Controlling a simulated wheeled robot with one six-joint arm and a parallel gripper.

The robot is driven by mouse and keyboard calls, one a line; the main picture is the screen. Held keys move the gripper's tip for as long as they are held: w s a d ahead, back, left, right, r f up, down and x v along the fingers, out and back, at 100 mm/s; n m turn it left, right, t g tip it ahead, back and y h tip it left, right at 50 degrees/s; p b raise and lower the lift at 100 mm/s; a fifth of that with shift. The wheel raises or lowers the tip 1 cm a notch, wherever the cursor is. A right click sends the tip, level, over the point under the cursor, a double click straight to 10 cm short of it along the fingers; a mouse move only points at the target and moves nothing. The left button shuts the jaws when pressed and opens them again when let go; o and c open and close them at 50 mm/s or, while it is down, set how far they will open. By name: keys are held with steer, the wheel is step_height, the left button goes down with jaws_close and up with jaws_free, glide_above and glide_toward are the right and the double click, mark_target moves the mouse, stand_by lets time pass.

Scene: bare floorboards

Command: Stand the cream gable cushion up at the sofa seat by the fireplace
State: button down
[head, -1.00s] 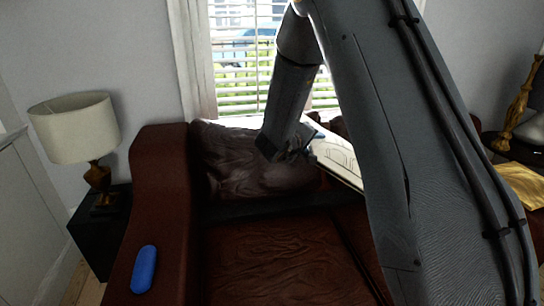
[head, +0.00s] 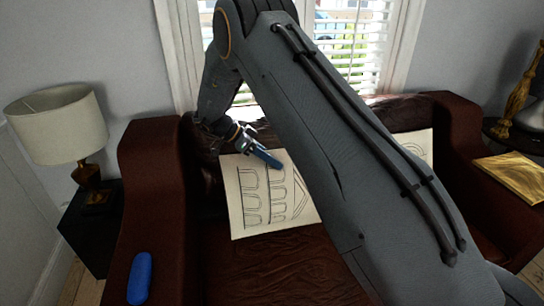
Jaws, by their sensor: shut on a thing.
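A cream cushion (head: 262,205) with dark line drawings of arches stands steeply in front of the backrest, at the left seat of the dark red-brown leather sofa (head: 250,268). My gripper (head: 262,157) is shut on its upper edge. The cushion's right part is hidden behind my arm, and I cannot tell whether its lower edge touches the seat. A second cream piece with line drawing (head: 420,146) shows at the right of the backrest, mostly hidden by my arm. No fireplace is clearly in view.
A blue rounded object (head: 140,278) lies on the sofa's left armrest (head: 150,190). A lamp (head: 58,122) stands on a black side table (head: 95,235) at the left. A golden flat object (head: 515,178) lies at the right. My arm hides much of the sofa's middle.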

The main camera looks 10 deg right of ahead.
steer(key=w+f+b, duration=0.7)
steer(key=f+b, duration=0.2)
steer(key=b, duration=0.1)
steer(key=shift+f, duration=0.4)
steer(key=c, duration=1.2)
jaws_free()
steer(key=shift+o, duration=0.2)
